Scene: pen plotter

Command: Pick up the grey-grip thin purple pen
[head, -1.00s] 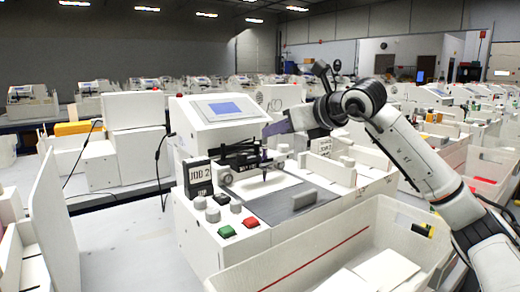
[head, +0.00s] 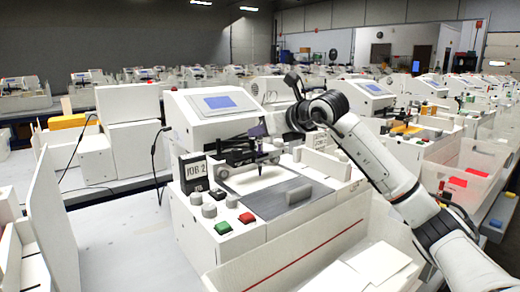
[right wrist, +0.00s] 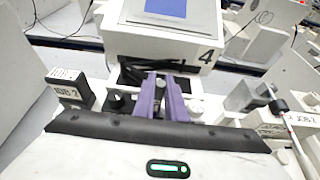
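The plotter carriage (head: 240,155) sits over the grey bed, with a thin dark pen tip (head: 260,170) pointing down from it. My right gripper (head: 258,134) is at the carriage, its purple fingers over the spot where the pen stands. In the right wrist view the two purple fingers of the right gripper (right wrist: 162,82) stand close together in front of the dark carriage. The pen's grip is hidden there, and I cannot tell whether the fingers hold it. My left gripper is not in view.
The plotter has a sloped screen (head: 220,103), a JOB 2 sign (head: 194,168), knobs, a green button (head: 223,228) and a red button (head: 247,218). A white upright panel (head: 55,225) stands at left; a white bin is at front right.

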